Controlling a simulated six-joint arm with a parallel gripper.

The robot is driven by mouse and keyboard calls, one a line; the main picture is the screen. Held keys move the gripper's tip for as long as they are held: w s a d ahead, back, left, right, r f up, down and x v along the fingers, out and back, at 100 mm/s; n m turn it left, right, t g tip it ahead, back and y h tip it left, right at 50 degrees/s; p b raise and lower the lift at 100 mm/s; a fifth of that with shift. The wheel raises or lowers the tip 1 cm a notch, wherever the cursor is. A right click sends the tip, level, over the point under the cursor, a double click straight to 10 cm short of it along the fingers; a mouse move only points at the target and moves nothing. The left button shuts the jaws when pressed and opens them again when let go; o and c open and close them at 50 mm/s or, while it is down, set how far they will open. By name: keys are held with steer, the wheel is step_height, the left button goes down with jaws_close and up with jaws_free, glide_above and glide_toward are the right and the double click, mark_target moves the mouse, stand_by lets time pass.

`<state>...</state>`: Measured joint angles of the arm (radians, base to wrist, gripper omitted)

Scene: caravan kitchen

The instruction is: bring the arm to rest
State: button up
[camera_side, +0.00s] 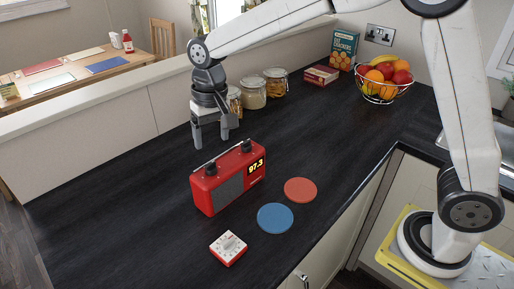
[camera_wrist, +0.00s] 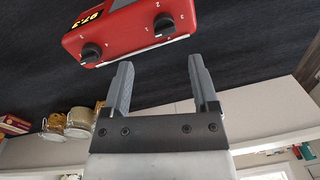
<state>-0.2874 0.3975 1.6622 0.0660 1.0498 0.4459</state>
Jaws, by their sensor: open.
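My gripper (camera_side: 213,137) is open and empty, pointing down above the dark worktop (camera_side: 120,205), behind the red radio. Its two grey fingers also show apart in the wrist view (camera_wrist: 162,82), with nothing between them. The red radio (camera_side: 228,180) stands upright on the worktop, its display reading 97.3 and two black knobs on top. It also shows in the wrist view (camera_wrist: 125,30), beyond the fingertips and apart from them.
A blue disc (camera_side: 275,217), an orange-red disc (camera_side: 300,190) and a white-and-red dial timer (camera_side: 228,247) lie near the radio. Several glass jars (camera_side: 253,93) stand close behind my gripper. A fruit basket (camera_side: 385,82), cracker box (camera_side: 343,47) and small red box (camera_side: 321,75) stand farther back. The left worktop is clear.

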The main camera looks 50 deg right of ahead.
steer(key=s+d+f+n+t, duration=0.1)
steer(key=s+d+f, duration=0.3)
steer(key=s+d, duration=0.3)
steer(key=s+d+f+n+t, duration=0.1)
steer(key=s+d+f, duration=0.4)
steer(key=s+d, duration=0.2)
steer(key=s, duration=0.2)
steer(key=shift+s+d+f+h, duration=0.15)
steer(key=shift+s+f+h, duration=0.15)
steer(key=shift+s+h, duration=0.1)
